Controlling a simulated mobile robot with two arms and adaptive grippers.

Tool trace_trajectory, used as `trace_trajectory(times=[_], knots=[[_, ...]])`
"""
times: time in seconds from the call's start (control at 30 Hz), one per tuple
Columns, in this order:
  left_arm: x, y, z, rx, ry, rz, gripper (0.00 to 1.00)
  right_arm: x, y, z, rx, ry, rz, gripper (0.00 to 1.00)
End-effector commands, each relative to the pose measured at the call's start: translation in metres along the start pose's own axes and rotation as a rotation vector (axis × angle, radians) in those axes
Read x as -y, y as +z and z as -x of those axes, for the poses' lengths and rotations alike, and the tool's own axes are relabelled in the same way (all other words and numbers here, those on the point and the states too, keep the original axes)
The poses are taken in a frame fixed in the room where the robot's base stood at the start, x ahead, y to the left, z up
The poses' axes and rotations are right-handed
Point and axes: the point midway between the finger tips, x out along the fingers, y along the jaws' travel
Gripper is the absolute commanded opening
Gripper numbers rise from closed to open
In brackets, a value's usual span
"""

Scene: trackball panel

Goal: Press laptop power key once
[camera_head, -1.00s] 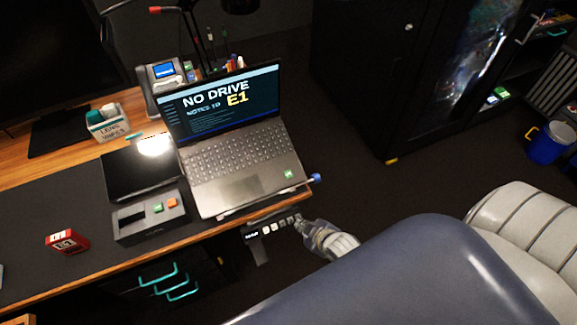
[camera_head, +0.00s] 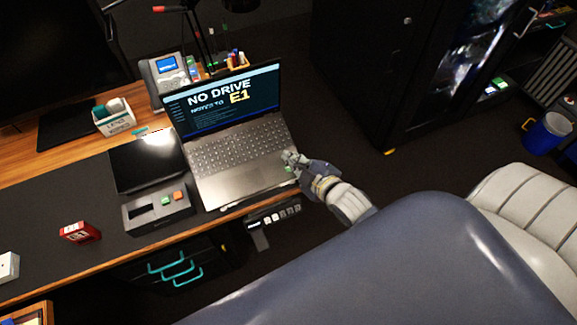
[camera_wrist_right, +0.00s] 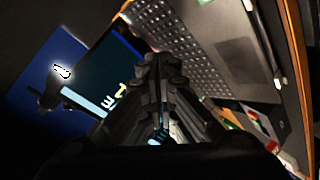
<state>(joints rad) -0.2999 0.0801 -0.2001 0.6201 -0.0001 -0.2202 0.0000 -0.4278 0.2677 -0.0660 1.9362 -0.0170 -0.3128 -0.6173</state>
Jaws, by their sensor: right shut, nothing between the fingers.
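I cannot make out which key is the power key. My right gripper (camera_head: 291,160) is shut and empty at the laptop's right edge, by the palm rest's right side. It partly hides that edge and the green sticker there; I cannot tell whether it touches. In the right wrist view the closed fingers (camera_wrist_right: 155,75) show in front of the laptop screen (camera_wrist_right: 105,75) and keyboard (camera_wrist_right: 185,40). My left gripper is not in view.
A dark flat pad (camera_head: 143,163) and a grey box with coloured buttons (camera_head: 157,208) lie left of the laptop. A button strip (camera_head: 274,217) hangs below the desk's front edge. A red box (camera_head: 80,233) stands further left. A pen holder (camera_head: 237,62) and desk phone (camera_head: 167,74) stand behind.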

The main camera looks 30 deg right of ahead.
Motion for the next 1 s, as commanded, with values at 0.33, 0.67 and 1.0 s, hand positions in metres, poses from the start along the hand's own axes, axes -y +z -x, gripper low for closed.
trace_trajectory(times=[0.33, 0.67, 1.0], knots=[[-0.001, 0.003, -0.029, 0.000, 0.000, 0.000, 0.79, 0.016, 0.015, -0.018, 0.000, 0.000, 0.000, 0.00], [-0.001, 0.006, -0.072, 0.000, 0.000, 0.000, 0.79, 0.037, 0.036, -0.047, 0.001, -0.001, 0.000, 0.00], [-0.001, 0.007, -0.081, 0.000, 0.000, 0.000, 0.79, 0.045, 0.045, -0.061, 0.000, -0.001, -0.001, 0.00]])
